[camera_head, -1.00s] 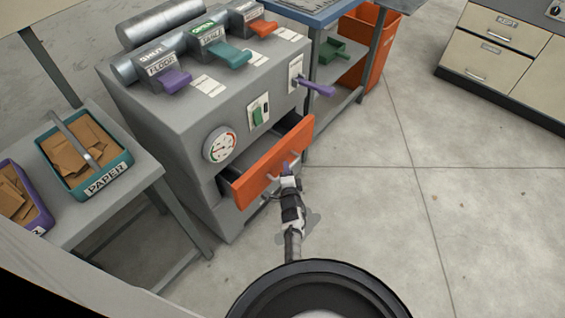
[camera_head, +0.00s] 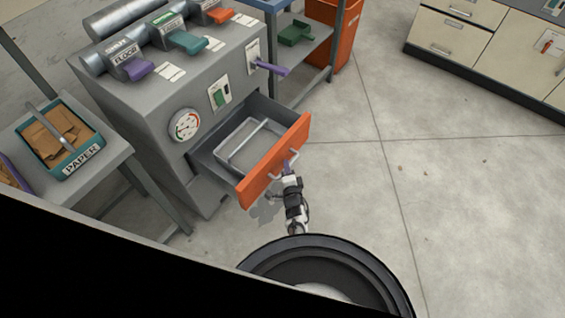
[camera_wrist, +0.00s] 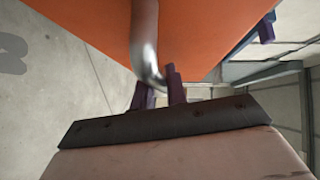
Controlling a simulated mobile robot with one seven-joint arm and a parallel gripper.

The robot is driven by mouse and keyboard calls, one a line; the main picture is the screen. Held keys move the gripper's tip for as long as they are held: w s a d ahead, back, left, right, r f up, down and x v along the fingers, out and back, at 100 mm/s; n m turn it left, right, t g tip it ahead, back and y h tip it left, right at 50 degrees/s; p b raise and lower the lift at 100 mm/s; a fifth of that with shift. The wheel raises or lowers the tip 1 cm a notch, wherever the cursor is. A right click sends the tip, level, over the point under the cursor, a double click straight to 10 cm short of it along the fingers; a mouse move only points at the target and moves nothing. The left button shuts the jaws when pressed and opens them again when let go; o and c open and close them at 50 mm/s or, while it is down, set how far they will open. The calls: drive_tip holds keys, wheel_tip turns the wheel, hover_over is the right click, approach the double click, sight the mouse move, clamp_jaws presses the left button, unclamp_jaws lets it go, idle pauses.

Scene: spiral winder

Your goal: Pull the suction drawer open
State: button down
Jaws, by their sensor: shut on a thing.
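The suction drawer has an orange front (camera_head: 262,176) and sticks well out of the grey machine (camera_head: 150,120). The drawer's metal handle (camera_head: 283,165) is on the orange front. My gripper (camera_head: 288,168) is at the handle, on the outer side of the front. In the wrist view my gripper's purple fingers (camera_wrist: 158,92) are shut on the curved metal handle (camera_wrist: 145,45), with the orange drawer front (camera_wrist: 200,30) behind it.
A gauge (camera_head: 185,125), a green switch (camera_head: 220,93) and a purple lever (camera_head: 270,68) are on the machine's front. A table with a teal PAPER bin (camera_head: 62,140) stands at left. Cream cabinets (camera_head: 480,45) stand at upper right. The floor (camera_head: 400,190) right of the drawer is clear.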

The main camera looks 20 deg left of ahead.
drive_tip(key=d, duration=0.1)
drive_tip(key=s+d+p, duration=0.1)
drive_tip(key=d, duration=0.1)
drive_tip(key=shift+s+d+f+p, duration=0.1)
drive_tip(key=shift+s+d+p, duration=0.15)
drive_tip(key=shift+d+p, duration=0.15)
drive_tip(key=c, duration=1.4)
unclamp_jaws()
drive_tip(key=shift+d, duration=0.15)
drive_tip(key=p+v, duration=0.2)
drive_tip(key=v, duration=1.1)
drive_tip(key=shift+s+d, duration=0.2)
drive_tip(key=shift+s, duration=0.15)
